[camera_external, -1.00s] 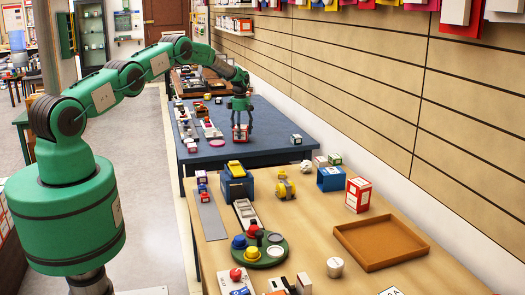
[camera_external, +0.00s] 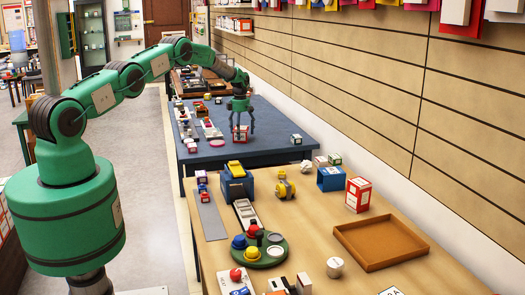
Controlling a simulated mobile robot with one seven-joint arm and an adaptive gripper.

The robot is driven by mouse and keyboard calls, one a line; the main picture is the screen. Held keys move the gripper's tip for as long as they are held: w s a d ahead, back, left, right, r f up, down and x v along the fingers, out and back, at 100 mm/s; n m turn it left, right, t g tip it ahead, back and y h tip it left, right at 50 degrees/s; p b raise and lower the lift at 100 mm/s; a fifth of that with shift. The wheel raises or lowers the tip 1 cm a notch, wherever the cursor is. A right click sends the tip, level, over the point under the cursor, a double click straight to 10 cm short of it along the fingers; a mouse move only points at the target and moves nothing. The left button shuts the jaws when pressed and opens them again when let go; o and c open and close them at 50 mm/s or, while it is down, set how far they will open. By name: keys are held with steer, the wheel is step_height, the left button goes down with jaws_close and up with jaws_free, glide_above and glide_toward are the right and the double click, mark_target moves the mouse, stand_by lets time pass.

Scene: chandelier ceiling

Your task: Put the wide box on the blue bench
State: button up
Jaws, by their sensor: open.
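The blue bench (camera_external: 259,118) stands beyond the wooden table. A small red-and-white box (camera_external: 240,133), likely the wide box, sits upright on it, right below my gripper (camera_external: 240,127). My gripper points down with its fingers spread, one at each side of the box. The fingers look open and apart from the box, though the view is too small to show the gaps clearly.
Several small items line the bench's left side. The wooden table (camera_external: 300,215) in front holds boxes, toys and a brown tray (camera_external: 381,257).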

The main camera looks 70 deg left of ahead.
steer(key=shift+r, duration=0.15)
step_height(320, 180, up, 12)
steer(key=shift+p, duration=0.35)
stand_by(0.7)
stand_by(0.4)
